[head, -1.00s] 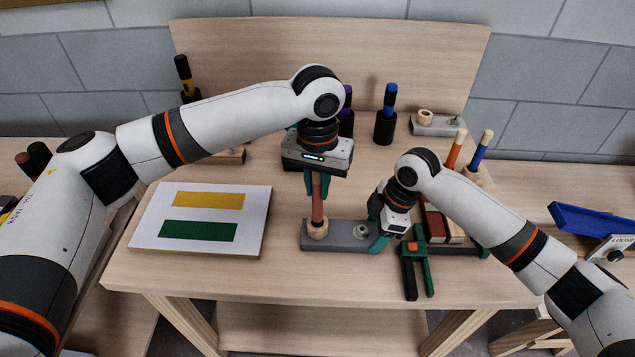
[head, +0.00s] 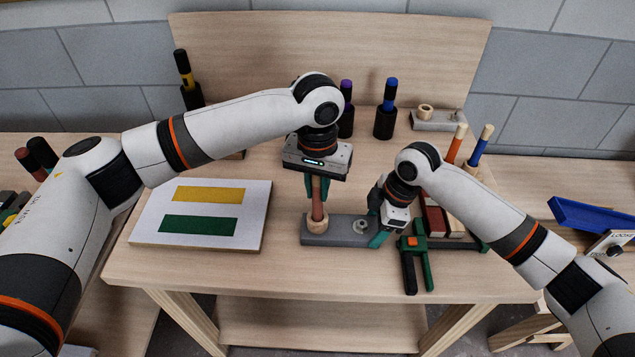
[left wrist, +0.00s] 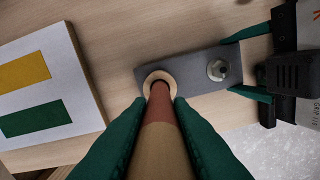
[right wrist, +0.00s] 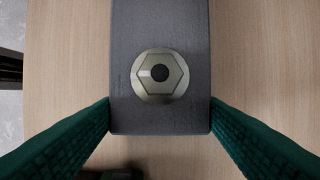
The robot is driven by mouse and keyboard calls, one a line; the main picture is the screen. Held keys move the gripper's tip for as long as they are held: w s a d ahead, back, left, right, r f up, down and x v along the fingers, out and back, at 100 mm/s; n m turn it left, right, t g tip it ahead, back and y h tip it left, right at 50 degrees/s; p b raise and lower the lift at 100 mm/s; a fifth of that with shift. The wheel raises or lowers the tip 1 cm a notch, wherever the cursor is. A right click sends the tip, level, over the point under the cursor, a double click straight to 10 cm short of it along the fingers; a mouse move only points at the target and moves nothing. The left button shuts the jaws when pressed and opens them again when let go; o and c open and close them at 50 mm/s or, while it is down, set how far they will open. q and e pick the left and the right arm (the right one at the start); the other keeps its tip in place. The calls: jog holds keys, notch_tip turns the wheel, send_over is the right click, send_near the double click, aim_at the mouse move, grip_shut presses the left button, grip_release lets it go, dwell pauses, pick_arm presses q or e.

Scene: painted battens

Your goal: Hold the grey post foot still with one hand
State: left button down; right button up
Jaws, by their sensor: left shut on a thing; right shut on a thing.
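The grey post foot (head: 335,238) lies flat on the bench with a pale wooden collar (head: 317,224) at its left end and a metal hex nut (head: 361,227) near its right end. My right gripper (head: 379,233) is shut across the foot's right end; in the right wrist view a finger touches each long side, with the nut (right wrist: 160,76) between. My left gripper (head: 317,188) is shut on a reddish-brown post (head: 318,205), nearly upright, its lower end in the collar. The left wrist view looks down the post (left wrist: 163,108) into the collar (left wrist: 160,80).
A white board (head: 253,220) with yellow and green rectangles lies at left. A green and black clamp (head: 411,268) lies right of the foot, near the front edge. Dark holders with coloured sticks stand behind. A second grey foot (head: 438,122) lies at back right.

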pick_arm(q)
jog(key=shift+f, duration=0.75)
jog(key=c, duration=1.2)
grip_release()
jog(key=shift+c, duration=0.2)
notch_tip(320, 180, up, 12)
jog(key=shift+f, duration=0.1)
pick_arm(e)
jog(key=o, duration=1.3)
jog(key=shift+c, duration=0.2)
